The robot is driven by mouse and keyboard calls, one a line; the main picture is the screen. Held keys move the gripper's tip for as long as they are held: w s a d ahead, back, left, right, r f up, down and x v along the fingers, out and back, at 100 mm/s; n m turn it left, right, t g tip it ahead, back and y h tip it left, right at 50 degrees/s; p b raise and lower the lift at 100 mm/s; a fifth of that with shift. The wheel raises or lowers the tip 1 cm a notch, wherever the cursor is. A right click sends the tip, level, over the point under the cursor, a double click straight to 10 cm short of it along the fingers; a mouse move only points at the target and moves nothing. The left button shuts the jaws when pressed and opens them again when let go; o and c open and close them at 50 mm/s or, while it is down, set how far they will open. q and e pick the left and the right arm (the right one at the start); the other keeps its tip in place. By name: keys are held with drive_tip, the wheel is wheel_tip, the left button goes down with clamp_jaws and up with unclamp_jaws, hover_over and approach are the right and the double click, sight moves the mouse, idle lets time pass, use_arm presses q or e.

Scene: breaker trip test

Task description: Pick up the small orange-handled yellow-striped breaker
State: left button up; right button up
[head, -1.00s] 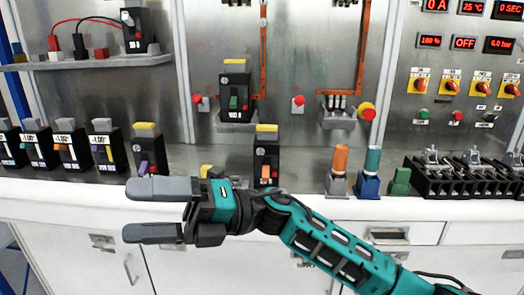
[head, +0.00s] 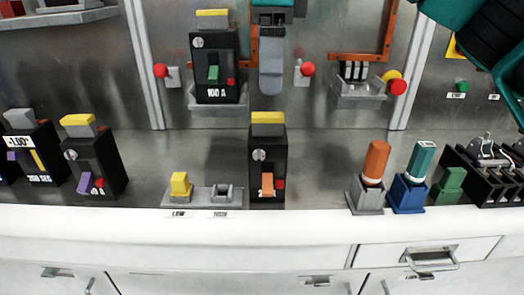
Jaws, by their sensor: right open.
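The orange-handled breaker (head: 257,155) stands upright on the counter, near its front edge and around the middle of the picture. It is black, with a yellow band on top, an orange handle and a small red button. My right gripper (head: 271,92) comes down from the top of the picture with its grey fingers pointing down, just above the breaker in the picture. It is open and holds nothing. The fingers overlap from this angle, so the gap between them is hidden. My left gripper is out of view.
A 100 A breaker with a green handle (head: 213,73) sits in a wall holder, left of my gripper. A purple-handled breaker (head: 88,165) stands at left. A grey base with a yellow block (head: 180,184) is beside the target. Orange (head: 376,160) and teal (head: 421,160) handled items stand at right.

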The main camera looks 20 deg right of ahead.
sight(268, 133)
drive_tip(key=shift+w+d+f, duration=0.1)
drive_tip(key=shift+d+f, duration=0.1)
wheel_tip(268, 133, down, 7)
drive_tip(key=shift+r+b, duration=0.2)
drive_tip(key=shift+b, duration=0.3)
drive_tip(key=shift+a+f, duration=0.15)
drive_tip(key=shift+f, duration=1.25)
drive_tip(key=shift+a+f, duration=0.1)
drive_tip(key=shift+f, duration=1.25)
clamp_jaws()
